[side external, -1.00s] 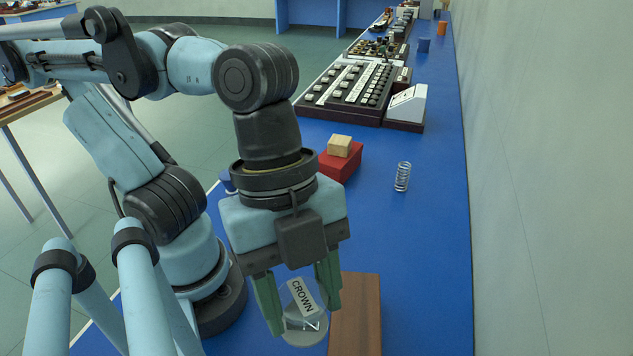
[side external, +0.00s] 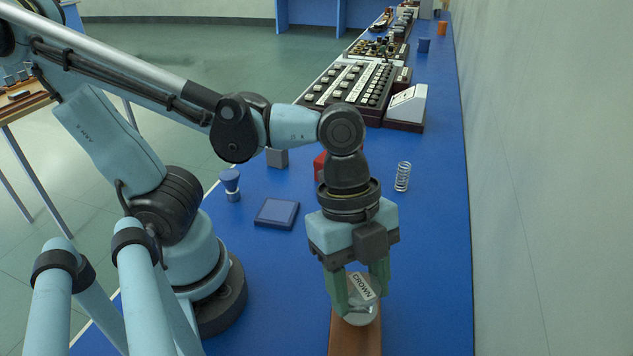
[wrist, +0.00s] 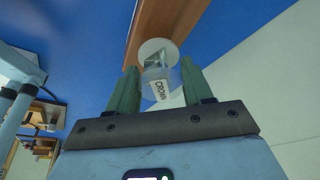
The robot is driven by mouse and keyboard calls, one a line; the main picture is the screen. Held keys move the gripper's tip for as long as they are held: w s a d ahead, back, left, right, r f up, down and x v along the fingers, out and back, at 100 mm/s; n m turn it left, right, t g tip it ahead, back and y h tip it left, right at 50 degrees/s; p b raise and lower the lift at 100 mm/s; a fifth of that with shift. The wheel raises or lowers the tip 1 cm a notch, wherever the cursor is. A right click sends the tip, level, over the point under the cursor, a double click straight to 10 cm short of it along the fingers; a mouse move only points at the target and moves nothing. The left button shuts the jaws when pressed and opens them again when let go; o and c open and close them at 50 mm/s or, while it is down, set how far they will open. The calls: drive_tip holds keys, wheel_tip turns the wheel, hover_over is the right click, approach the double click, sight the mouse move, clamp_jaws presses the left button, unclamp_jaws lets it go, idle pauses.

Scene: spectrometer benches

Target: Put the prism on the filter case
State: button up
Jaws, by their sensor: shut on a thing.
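The prism (side external: 362,308) is a clear glass piece with a round pale end and a white label reading CROWN. My gripper (side external: 362,298) is shut on it, with a green finger on each side. In the wrist view, the prism (wrist: 158,52) sits between the fingertips, its round end pointing away from my gripper. A long brown wooden case (side external: 352,342), which looks like the filter case, lies below it at the bottom of the side view. The prism overlaps this case in both views; I cannot tell whether they touch.
A dark blue flat pad (side external: 277,213), a blue waisted stand (side external: 230,186) and a grey block (side external: 278,158) stand left of my arm. A red box (side external: 320,166) is mostly hidden behind it. A metal spring (side external: 402,176) stands to the right. A keyed console (side external: 350,88) is farther back.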

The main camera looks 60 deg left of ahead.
drive_tip(key=shift+f, duration=1)
drive_tip(key=shift+f, duration=0.15)
drive_tip(key=o, duration=1.2)
drive_tip(key=v, duration=1.2)
drive_tip(key=w+a+f+n+t+y, duration=0.1)
drive_tip(key=w+a+f+n+t, duration=0.2)
drive_tip(key=n, duration=0.6)
drive_tip(key=w+a+f+n+t+y, duration=0.2)
drive_tip(key=w+a+f+n+t, duration=0.1)
drive_tip(key=w+a+n, duration=0.4)
drive_tip(key=a+n+t, duration=0.1)
drive_tip(key=a+n, duration=0.1)
drive_tip(key=a, duration=0.1)
drive_tip(key=shift+a+y, duration=0.3)
drive_tip(key=shift+f, duration=0.1)
